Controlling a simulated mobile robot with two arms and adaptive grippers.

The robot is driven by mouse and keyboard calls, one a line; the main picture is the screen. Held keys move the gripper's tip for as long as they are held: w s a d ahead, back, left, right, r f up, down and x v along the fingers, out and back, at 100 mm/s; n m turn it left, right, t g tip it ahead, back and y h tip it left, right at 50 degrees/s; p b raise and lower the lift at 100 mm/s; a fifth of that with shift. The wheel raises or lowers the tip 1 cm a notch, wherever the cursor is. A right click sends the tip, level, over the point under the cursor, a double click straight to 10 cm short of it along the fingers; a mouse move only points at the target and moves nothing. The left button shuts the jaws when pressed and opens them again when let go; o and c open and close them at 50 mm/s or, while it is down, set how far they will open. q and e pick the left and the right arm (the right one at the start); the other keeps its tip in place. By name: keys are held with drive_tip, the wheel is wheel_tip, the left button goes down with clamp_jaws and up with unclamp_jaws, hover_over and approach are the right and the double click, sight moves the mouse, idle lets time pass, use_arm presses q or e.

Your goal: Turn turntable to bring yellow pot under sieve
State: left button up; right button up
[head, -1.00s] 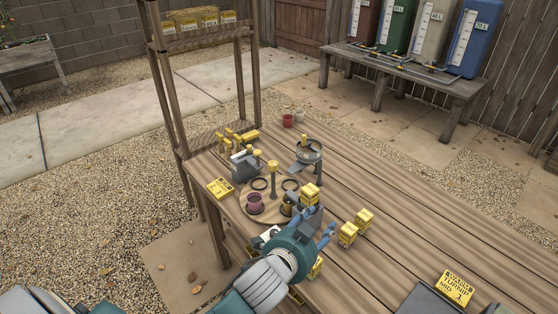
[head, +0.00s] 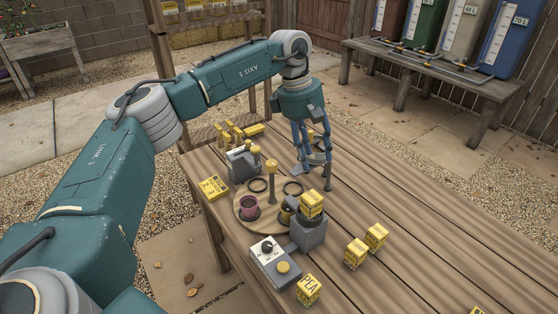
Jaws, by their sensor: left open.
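The round wooden turntable (head: 268,218) lies on the bench, with a central post topped by a yellow knob (head: 271,166). A mauve pot (head: 249,204) sits at its left front. A yellowish pot (head: 287,211) sits at its right front, partly hidden by a grey device. Two dark rings lie on its far half. The sieve (head: 318,159) on its stand is behind the turntable to the right, largely hidden by my left gripper. My left gripper (head: 313,168) points down at the sieve, fingers apart; I cannot tell whether they touch it. My right gripper is out of view.
A grey device (head: 308,236) with a yellow box (head: 312,205) on top stands right of the turntable. A control box (head: 275,263) with a knob and yellow button is in front. Yellow seed boxes (head: 355,253) stand further right. The bench's right side is largely clear.

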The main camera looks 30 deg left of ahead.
sight(272, 163)
use_arm(q)
drive_tip(key=s+a+r+g+y, duration=0.1)
drive_tip(key=a+r, duration=0.1)
drive_tip(key=a, duration=0.3)
drive_tip(key=s+a+r+y, duration=0.1)
drive_tip(key=a+r+y, duration=0.15)
drive_tip(key=a, duration=0.35)
drive_tip(key=shift+n+h, duration=0.3)
drive_tip(key=shift+h, duration=0.15)
wheel_tip(272, 163, down, 11)
drive_tip(key=shift+r+p, duration=0.2)
drive_tip(key=shift+p, duration=0.6)
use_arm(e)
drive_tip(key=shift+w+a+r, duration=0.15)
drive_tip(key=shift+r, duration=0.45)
